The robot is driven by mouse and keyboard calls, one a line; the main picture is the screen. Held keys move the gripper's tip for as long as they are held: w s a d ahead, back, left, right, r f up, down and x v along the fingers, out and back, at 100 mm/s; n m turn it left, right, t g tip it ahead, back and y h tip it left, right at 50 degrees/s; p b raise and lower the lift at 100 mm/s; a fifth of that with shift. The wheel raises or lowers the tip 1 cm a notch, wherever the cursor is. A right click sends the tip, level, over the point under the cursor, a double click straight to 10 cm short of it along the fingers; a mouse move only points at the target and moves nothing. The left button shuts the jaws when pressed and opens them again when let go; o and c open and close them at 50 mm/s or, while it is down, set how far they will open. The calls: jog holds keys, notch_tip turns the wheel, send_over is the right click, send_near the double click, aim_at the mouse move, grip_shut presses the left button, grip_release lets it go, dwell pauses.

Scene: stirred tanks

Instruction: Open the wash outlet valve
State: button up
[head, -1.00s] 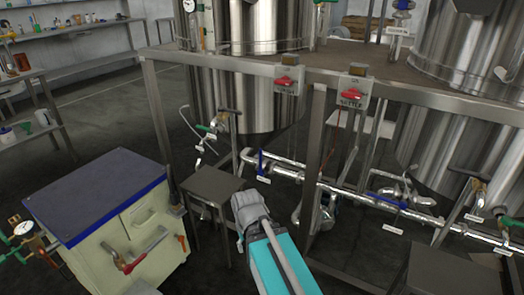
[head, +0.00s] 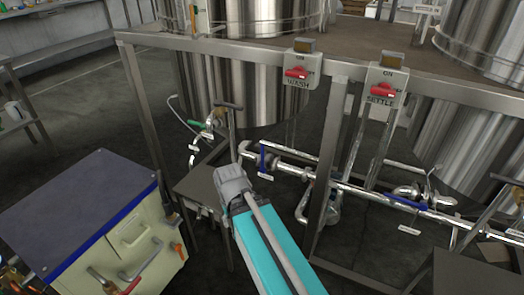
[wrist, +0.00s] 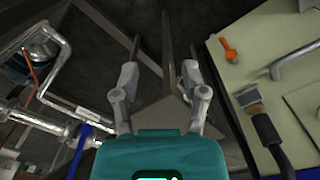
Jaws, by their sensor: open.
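The wash tank (head: 255,85) stands behind the frame under the switch marked WASH (head: 300,73). Below it, a brass valve (head: 218,117) has a green-ended part to its left and a dark T-handle beside it. A blue lever (head: 262,157) stands upright on the silver pipe to the right, with a small label below. The labels are too small to read, so I cannot tell which is the wash outlet valve. My gripper (head: 231,178) is in front of both, apart from them. In the wrist view, its fingers (wrist: 160,76) are spread and empty. A blue part (wrist: 82,143) shows at left.
A small grey table (head: 195,187) stands just left of my gripper. A cream cabinet (head: 130,240) with a dark top fills the lower left. Steel frame posts (head: 328,165) stand before the pipes. A second blue lever (head: 408,203) lies along the pipe at right.

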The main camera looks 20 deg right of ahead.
jog(key=shift+w, duration=0.1)
dwell(0.3)
jog(key=n+t+h+b, duration=0.55)
jog(key=n+h, duration=0.65)
jog(key=n, duration=1.1)
send_near(262, 152)
jog(key=shift+s+a+r+t, duration=0.1)
jog(key=shift+s+a+t, duration=0.15)
jog(key=shift+a, duration=0.4)
jog(key=shift+s+a+t, duration=0.1)
jog(key=shift+s+a, duration=0.25)
jog(key=shift+a, duration=0.3)
jog(key=shift+d, duration=0.1)
jog(key=b+x, duration=0.4)
jog(key=x, duration=0.9)
jog(key=shift+w+d+b, duration=0.15)
jog(key=shift+d+b, duration=0.1)
jog(key=shift+b, duration=0.15)
jog(key=shift+c, duration=0.3)
grip_shut()
